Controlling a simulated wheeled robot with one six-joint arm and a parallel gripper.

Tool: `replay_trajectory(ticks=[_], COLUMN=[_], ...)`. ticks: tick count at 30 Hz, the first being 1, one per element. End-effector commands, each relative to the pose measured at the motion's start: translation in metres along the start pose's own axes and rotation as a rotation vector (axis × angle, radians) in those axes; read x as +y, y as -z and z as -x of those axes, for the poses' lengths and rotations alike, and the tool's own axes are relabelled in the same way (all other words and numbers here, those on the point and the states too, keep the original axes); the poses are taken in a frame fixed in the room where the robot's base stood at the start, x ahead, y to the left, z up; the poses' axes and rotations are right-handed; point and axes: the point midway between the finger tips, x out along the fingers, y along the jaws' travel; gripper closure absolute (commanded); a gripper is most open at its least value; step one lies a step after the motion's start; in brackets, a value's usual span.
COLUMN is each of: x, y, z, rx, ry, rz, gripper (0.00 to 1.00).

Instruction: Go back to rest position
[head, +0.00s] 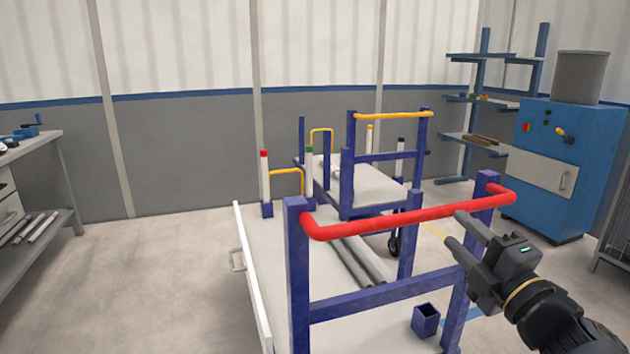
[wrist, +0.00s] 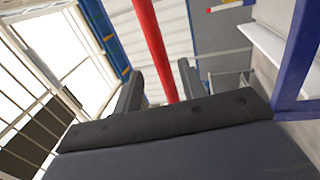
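My gripper (head: 455,229) is at the right in the head view, beside the red handle bar (head: 400,220) of the near blue-framed cart. Its two fingers are spread apart with nothing held between them. In the wrist view my gripper (wrist: 158,88) also shows a gap between its fingers. The red bar (wrist: 152,40) shows through that gap, seemingly beyond the fingers; I cannot tell how far. Grey pipes (head: 362,262) lie on the near cart's bed, partly hidden by the red bar and frame.
A second cart (head: 375,187) with yellow handles stands behind the near cart (head: 254,285). A blue cabinet (head: 575,150) and shelf rack (head: 475,138) stand at the right. A workbench (head: 40,150) is at the far left. The floor left of the carts is clear.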

Motion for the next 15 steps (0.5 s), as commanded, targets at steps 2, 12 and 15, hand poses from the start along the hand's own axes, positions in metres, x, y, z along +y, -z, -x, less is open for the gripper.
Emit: replay_trajectory(ticks=[2,12,15], x=[-0.001,0.0,0.0], y=[0.002,0.001,0.001], z=[-0.011,-0.052,-0.058], rx=[0.006,0.003,0.002], ry=[0.0,-0.001,0.0], rz=[0.0,0.0,0.0], gripper=[0.61,0.61,0.61])
